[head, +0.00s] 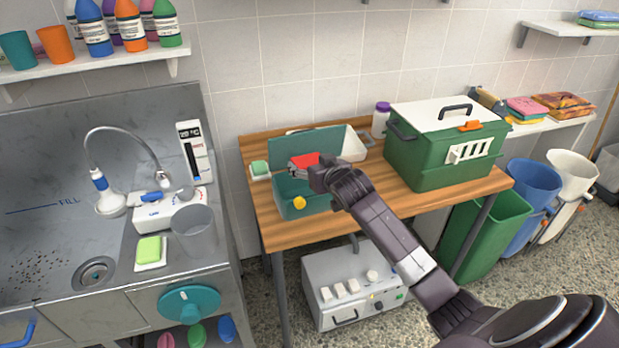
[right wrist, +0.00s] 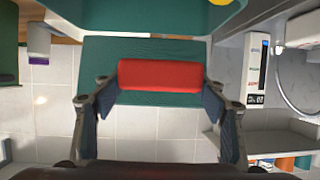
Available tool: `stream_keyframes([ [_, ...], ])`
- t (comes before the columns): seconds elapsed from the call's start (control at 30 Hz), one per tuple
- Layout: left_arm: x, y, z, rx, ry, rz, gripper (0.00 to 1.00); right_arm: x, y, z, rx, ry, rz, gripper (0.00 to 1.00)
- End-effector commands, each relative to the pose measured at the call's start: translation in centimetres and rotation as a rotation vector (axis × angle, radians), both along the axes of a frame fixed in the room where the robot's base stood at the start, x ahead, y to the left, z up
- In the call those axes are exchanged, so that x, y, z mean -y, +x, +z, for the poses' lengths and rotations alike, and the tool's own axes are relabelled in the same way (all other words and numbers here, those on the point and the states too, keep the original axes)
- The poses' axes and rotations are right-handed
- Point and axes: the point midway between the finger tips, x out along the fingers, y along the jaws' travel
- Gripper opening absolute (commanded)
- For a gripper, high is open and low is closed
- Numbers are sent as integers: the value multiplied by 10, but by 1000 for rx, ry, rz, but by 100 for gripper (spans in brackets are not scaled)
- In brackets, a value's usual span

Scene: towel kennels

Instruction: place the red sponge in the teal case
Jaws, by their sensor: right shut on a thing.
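The teal case (head: 283,202) stands on the wooden table with its lid (head: 305,141) raised at the back and a yellow catch on its front. My right gripper (head: 305,170) is shut on the red sponge (head: 303,161) and holds it over the opening of the case. In the right wrist view the sponge (right wrist: 160,75) spans between the two fingers, with the teal lid (right wrist: 145,48) behind it. The case's inside floor is mostly hidden. My left gripper is not in view.
A green box with a white lid (head: 444,115) stands right of the case on the wooden table (head: 330,230). A white tray (head: 353,148) lies behind the case. A green sponge on a white dish (head: 260,170) is at its left. The table's front strip is clear.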

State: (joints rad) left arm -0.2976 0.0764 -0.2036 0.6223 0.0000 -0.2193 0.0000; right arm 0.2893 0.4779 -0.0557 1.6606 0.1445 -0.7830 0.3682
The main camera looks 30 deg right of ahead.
Motion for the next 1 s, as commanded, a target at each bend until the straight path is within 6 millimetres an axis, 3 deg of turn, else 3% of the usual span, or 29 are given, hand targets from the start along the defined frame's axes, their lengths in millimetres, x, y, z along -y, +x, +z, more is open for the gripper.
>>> stream_keyframes([
  [0.43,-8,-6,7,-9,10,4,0,0,0,-53,-1,1,-1,53],
  [1.0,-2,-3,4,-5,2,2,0,0,0,-65,2,1,0,53],
])
